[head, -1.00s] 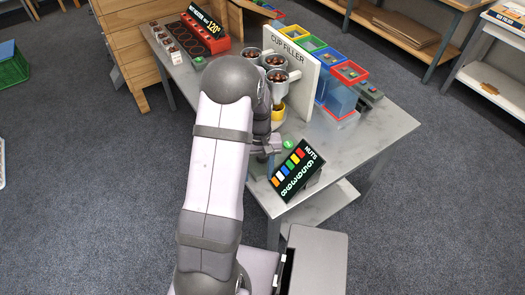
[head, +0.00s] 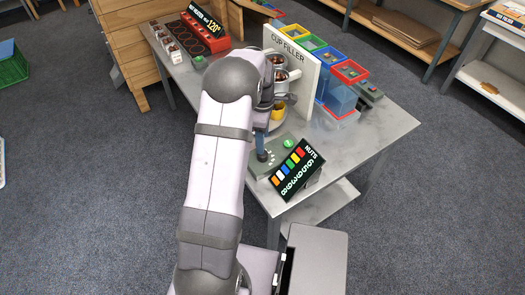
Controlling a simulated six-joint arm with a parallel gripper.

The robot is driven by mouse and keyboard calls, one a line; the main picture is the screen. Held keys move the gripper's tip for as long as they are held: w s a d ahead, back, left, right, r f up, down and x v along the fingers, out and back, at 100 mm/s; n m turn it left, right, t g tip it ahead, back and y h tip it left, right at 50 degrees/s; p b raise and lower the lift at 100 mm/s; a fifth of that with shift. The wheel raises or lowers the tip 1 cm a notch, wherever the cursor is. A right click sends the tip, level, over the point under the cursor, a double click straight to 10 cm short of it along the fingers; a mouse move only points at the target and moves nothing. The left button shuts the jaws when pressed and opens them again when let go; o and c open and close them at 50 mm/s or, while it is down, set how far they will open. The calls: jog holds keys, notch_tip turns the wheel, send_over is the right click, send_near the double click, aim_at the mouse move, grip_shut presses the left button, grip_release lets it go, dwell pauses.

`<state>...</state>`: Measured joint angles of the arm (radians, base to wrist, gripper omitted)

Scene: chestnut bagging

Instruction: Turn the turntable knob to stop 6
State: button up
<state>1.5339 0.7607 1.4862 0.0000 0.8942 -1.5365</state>
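The cup filler (head: 292,52) is a white upright panel on the grey table. Beside its left face are cups with brown contents (head: 281,75) and a yellow cup (head: 277,112), partly covered by my arm. In front is a control box (head: 270,165) with a green button (head: 288,143). A dark blue upright post (head: 261,147), possibly the turntable knob, stands on the box, and its top is near my wrist. I cannot read its stop. My gripper is hidden behind or merged with my dark wrist, so its fingers do not show.
A black display (head: 297,170) headed NUTS, with coloured squares and numbers, stands at the table's near corner. Blue, red, yellow and green bins (head: 350,72) stand behind the panel. A red-and-black heater (head: 206,32) is at the far left. The table's right part (head: 385,125) is clear.

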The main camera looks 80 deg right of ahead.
jog(key=shift+f+p, duration=1.1)
jog(key=shift+f, duration=2.45)
jog(key=c, duration=1.1)
jog(key=shift+o, duration=0.2)
